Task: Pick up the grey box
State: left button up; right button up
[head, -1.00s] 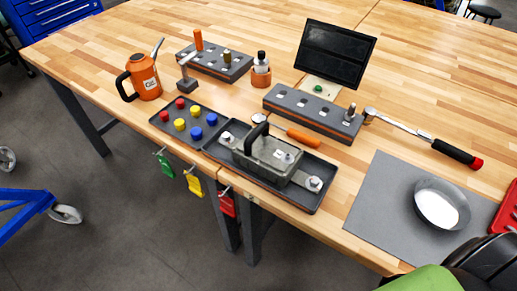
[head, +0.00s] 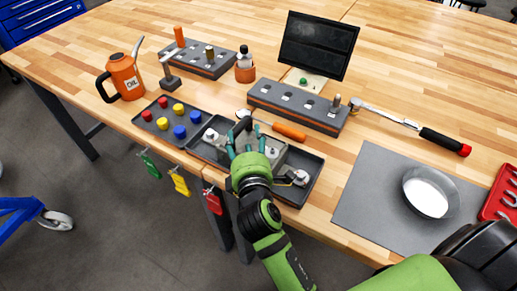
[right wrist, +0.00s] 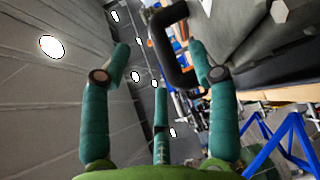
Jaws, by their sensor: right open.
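The grey box (head: 275,151) sits in a dark tray (head: 311,172) at the table's front edge, with its black handle (head: 241,113) on top. My right gripper (head: 246,138), green with teal fingers, is open at the box's front and left and hides much of it. In the right wrist view the handle (right wrist: 170,45) stands beyond and between the spread fingers of the gripper (right wrist: 160,62). The box's grey body (right wrist: 262,40) is at upper right there. I cannot tell whether any finger touches the box. My left gripper is not in view.
A tray of coloured knobs (head: 160,128) lies left of the box. An orange screwdriver (head: 289,131) and a dark socket block (head: 295,106) lie just behind. A metal bowl (head: 430,194) stands on a grey mat (head: 365,205) at right. Tags (head: 180,182) hang at the front edge.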

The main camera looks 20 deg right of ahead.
aim_at(240, 122)
jog(key=shift+w+d+r, duration=0.1)
jog(key=shift+w+r, duration=0.15)
jog(key=shift+w, duration=0.1)
jog(key=shift+w+a+r+p, duration=0.1)
jog(key=shift+w+a+p, duration=0.1)
jog(key=shift+w+p, duration=0.15)
jog(key=p+x, duration=0.1)
jog(key=x, duration=0.3)
jog(key=shift+w+f, duration=0.2)
jog(key=shift+w, duration=0.05)
jog(key=shift+w+d+f, duration=0.15)
jog(key=shift+w, duration=0.1)
jog(key=shift+c, duration=0.8)
grip_shut()
jog(key=shift+r, duration=0.35)
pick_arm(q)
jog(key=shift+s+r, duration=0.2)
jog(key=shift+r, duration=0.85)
pick_arm(e)
jog(key=shift+w, duration=0.1)
